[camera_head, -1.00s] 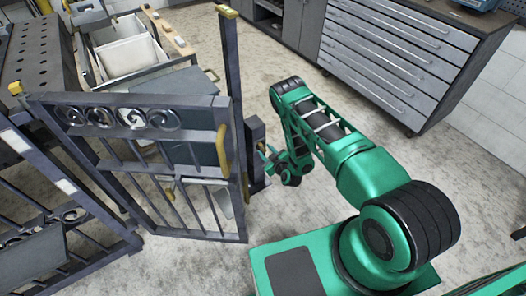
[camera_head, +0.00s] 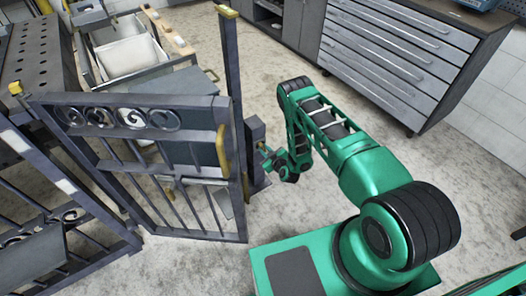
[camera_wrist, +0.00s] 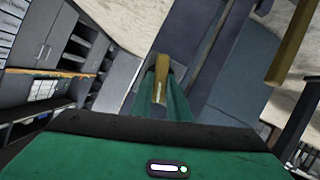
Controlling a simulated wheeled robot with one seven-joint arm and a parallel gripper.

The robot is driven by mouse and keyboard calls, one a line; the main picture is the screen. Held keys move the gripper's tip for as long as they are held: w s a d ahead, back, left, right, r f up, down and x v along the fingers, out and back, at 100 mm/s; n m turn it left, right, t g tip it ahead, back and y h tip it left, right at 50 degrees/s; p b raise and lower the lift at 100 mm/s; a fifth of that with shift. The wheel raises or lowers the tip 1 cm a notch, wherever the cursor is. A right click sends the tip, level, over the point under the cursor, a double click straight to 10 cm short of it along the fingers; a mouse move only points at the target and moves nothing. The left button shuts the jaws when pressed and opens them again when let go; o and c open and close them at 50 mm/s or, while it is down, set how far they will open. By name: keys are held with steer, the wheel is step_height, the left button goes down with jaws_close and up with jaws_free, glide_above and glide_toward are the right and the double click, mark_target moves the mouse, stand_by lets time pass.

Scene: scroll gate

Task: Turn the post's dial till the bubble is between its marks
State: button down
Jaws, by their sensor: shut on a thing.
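The post (camera_head: 255,135) is a short dark upright beside the free end of the gate. Its dial (camera_wrist: 161,86) shows in the wrist view as a brass-coloured piece between my green fingers. In the head view the dial is a tiny brass spot that my gripper largely covers. My gripper (camera_head: 264,151) reaches the post from the right. In the wrist view my gripper (camera_wrist: 161,72) is shut on the dial. I cannot make out the bubble or its marks in either view.
The dark barred gate (camera_head: 140,160), with scrolls and a brass handle (camera_head: 222,148), stands left of the post. A tall gate post (camera_head: 231,60) rises behind it. A grey drawer cabinet (camera_head: 395,55) stands back right. The floor between is clear.

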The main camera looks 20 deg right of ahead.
steer(key=shift+m+y, duration=0.3)
steer(key=shift+m, duration=0.3)
steer(key=c, duration=1.7)
jaws_free()
